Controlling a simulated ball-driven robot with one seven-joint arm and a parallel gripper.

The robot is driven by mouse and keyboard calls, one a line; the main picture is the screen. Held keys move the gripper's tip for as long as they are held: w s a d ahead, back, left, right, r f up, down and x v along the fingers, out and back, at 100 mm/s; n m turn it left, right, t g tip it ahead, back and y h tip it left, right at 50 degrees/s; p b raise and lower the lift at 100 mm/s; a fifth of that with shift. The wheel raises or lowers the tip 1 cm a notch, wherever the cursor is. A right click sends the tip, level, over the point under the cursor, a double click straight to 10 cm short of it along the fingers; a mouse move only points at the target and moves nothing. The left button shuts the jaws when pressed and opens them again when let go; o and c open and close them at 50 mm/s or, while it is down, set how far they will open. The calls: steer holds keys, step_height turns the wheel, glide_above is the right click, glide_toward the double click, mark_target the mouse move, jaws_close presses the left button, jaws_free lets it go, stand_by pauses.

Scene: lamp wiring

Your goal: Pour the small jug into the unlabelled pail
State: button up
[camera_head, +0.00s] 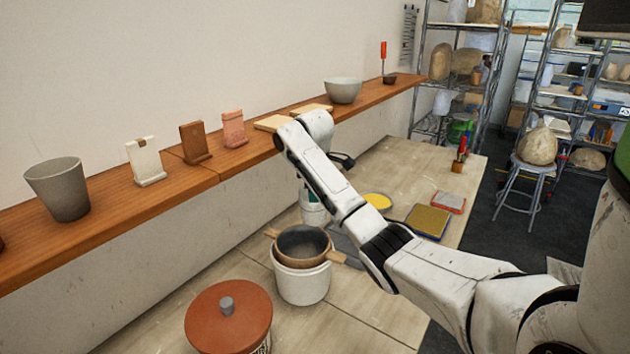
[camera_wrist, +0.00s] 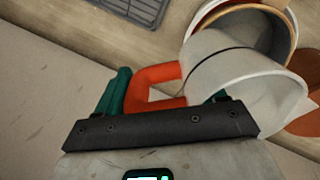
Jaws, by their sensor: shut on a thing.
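My gripper (camera_head: 312,196), with teal fingers, is mostly hidden behind my forearm in the head view. In the wrist view my gripper (camera_wrist: 165,98) is shut on the orange handle of the small white jug (camera_wrist: 235,72). The jug has a thin dark line around it; its contents cannot be made out. It partly shows in the head view (camera_head: 313,214), just behind a white pail (camera_head: 302,286) with no visible label. A grey-lined sieve with wooden lugs (camera_head: 338,257) rests on that pail. A second pail with a red-brown lid (camera_head: 230,318) has dark lettering.
A wooden shelf (camera_head: 217,176) along the wall holds a grey cup (camera_head: 59,190), small stands and a bowl (camera_head: 342,90). Bare worktop lies around the pails.

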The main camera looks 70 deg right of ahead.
steer(key=f+y, duration=0.2)
steer(key=shift+s+a+g+y, duration=0.15)
steer(key=shift+a+g+y, duration=0.15)
steer(key=shift+a+g, duration=0.1)
steer(key=shift+r, duration=0.15)
step_height(320, 180, up, 2)
steer(key=shift+d+r, duration=0.1)
steer(key=shift+d, duration=0.05)
steer(key=shift+r, duration=0.35)
